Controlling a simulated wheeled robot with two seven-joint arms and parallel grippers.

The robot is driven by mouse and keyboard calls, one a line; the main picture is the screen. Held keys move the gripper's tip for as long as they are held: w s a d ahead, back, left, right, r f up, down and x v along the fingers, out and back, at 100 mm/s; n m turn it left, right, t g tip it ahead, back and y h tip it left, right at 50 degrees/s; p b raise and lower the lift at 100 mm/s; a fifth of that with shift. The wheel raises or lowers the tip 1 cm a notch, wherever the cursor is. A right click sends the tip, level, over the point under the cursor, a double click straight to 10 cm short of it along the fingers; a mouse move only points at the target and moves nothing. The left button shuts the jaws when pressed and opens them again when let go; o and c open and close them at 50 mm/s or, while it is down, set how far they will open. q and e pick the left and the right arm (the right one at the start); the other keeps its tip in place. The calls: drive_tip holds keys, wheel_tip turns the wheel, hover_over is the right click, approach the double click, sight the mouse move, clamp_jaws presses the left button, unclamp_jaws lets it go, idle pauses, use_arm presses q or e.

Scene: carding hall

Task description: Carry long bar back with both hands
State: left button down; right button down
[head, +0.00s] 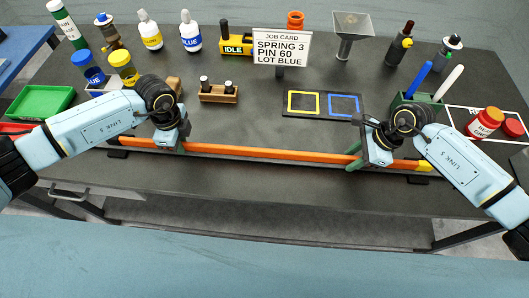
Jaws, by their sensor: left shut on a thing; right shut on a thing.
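The long orange bar (265,153) runs left to right along the front of the dark table, with a yellow end (424,166) at the right. My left gripper (177,148) is shut on the bar left of its middle. My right gripper (376,161) is shut on the bar near its right end. Dark rests (118,154) show by the bar's ends. I cannot tell whether the bar touches them. My arms hide parts of the bar.
Behind the bar stand a job card (282,48), a wooden block with pegs (218,93), and a pad with yellow and blue squares (322,104). A green tray (40,102) lies left; red jars (484,123) stand right. Bottles and a funnel (350,28) line the back.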

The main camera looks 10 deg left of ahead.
use_arm(q)
drive_tip(key=shift+w+r, duration=0.1)
drive_tip(key=shift+r, duration=0.1)
use_arm(e)
drive_tip(key=shift+w+r, duration=0.1)
drive_tip(key=shift+r, duration=0.15)
